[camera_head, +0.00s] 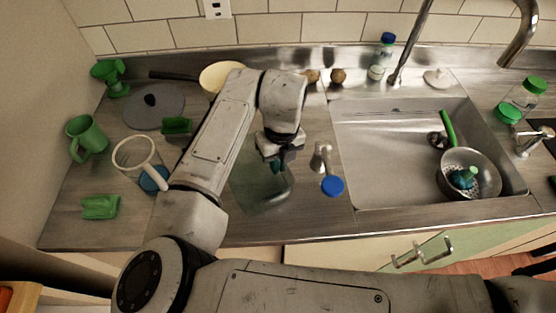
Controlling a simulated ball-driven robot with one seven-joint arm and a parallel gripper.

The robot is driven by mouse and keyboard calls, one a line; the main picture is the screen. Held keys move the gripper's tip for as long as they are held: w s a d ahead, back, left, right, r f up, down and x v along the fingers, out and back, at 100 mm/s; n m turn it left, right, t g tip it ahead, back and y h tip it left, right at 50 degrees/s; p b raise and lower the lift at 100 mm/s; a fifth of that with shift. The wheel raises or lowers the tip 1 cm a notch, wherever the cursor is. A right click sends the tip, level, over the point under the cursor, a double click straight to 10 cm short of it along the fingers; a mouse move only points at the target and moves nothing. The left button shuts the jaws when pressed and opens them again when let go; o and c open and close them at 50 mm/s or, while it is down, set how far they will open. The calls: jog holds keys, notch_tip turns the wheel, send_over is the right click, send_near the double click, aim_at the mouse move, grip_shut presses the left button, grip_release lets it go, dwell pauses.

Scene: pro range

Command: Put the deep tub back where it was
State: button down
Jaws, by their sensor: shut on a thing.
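The fingertips are small and dark here, so the exact grip is hard to see. My arm hides part of the tub's left and back. I cannot tell whether its base touches the counter.
Right of the tub stand a metal item (320,158) and a blue-capped item (332,187). The sink (385,150) holds a colander (480,160). At left are a green mug (88,138), a lid (165,110), a white-rimmed strainer (118,153) and a green block (100,207).

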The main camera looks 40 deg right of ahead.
jog(key=shift+f, duration=0.25)
jog(key=c, duration=1.3)
grip_release()
jog(key=shift+o, duration=0.2)
jog(key=shift+r, duration=0.1)
notch_tip(320, 180, up, 12)
jog(key=b, duration=0.1)
jog(key=shift+d, duration=0.4)
jog(key=shift+s, duration=0.1)
